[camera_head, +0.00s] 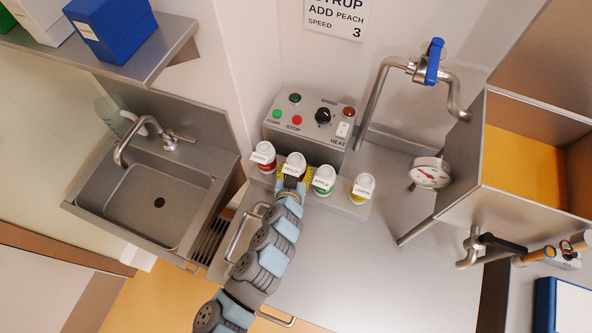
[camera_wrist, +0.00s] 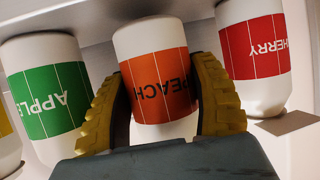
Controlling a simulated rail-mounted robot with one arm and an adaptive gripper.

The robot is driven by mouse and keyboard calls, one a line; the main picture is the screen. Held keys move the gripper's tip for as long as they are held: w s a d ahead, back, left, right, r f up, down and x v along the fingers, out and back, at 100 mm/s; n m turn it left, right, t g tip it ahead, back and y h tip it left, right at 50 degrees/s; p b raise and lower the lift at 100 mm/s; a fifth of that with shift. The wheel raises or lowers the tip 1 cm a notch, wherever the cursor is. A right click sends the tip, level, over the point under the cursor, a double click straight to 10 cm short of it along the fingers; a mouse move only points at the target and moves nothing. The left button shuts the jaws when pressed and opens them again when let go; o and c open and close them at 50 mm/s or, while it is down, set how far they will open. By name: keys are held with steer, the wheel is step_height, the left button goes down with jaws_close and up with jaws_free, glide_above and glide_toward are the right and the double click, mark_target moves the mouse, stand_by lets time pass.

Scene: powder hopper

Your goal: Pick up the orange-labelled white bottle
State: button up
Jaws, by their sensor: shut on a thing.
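The orange-labelled white bottle (camera_wrist: 160,84), marked PEACH, is between the two yellow fingers of my gripper (camera_wrist: 162,105) in the wrist view. The fingers are shut on it at the label. In the head view the top of this bottle (camera_head: 294,162) shows in the row of bottles in front of the control box, and my arm reaches up to it from below. My arm hides its lower part there. I cannot tell whether the bottle is resting on its support or raised.
A red CHERRY bottle (camera_head: 264,157) stands left of it, with a green APPLE bottle (camera_head: 323,179) and a yellow LEMON bottle (camera_head: 362,188) to the right. The control box (camera_head: 312,122) is behind. A gauge (camera_head: 430,173) and steel hopper are at right; a sink (camera_head: 150,195) is at left.

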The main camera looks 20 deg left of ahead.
step_height(320, 180, up, 3)
steer(key=shift+s+f, duration=0.1)
steer(key=shift+f, duration=0.1)
steer(key=s+r, duration=0.2)
steer(key=s+d+r, duration=0.1)
steer(key=s+r, duration=0.1)
steer(key=r, duration=0.1)
steer(key=shift+s+d+r+p, duration=0.2)
steer(key=shift+s+r+p, duration=0.1)
steer(key=shift+s+r, duration=0.1)
steer(key=p, duration=0.6)
glide_toward(295, 166)
steer(key=shift+d+f+v, duration=0.1)
steer(key=shift+d+v, duration=0.05)
steer(key=shift+v, duration=0.65)
steer(key=shift+d+f+v, duration=0.1)
steer(key=shift+d+v, duration=0.05)
steer(key=shift+v, duration=0.65)
